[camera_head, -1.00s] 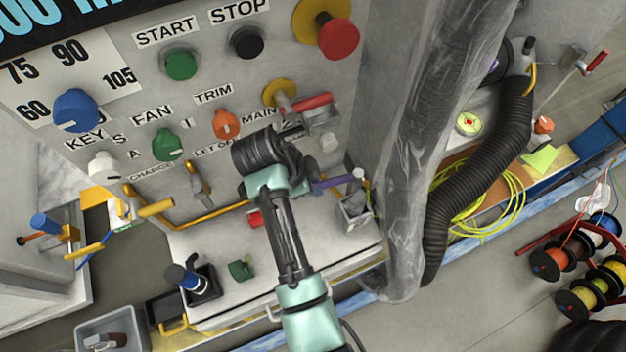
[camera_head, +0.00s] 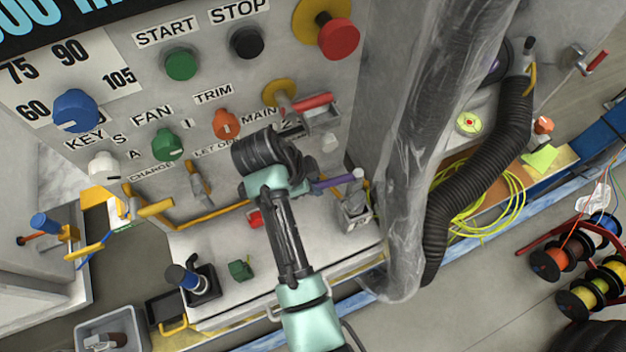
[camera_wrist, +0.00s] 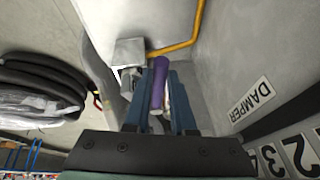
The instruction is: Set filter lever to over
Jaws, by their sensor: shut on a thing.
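The handle's far end runs toward a grey block (camera_wrist: 130,52). My wrist hides part of the panel and the lever's near end. No filter label is readable; a DAMPER label (camera_wrist: 249,103) shows in the wrist view.
A yellow pipe (camera_head: 215,215) runs along the panel's lower edge. A red-handled lever (camera_head: 313,103) sits just above my wrist. A plastic-wrapped column (camera_head: 405,200) and a black corrugated hose (camera_head: 470,175) stand close on the right.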

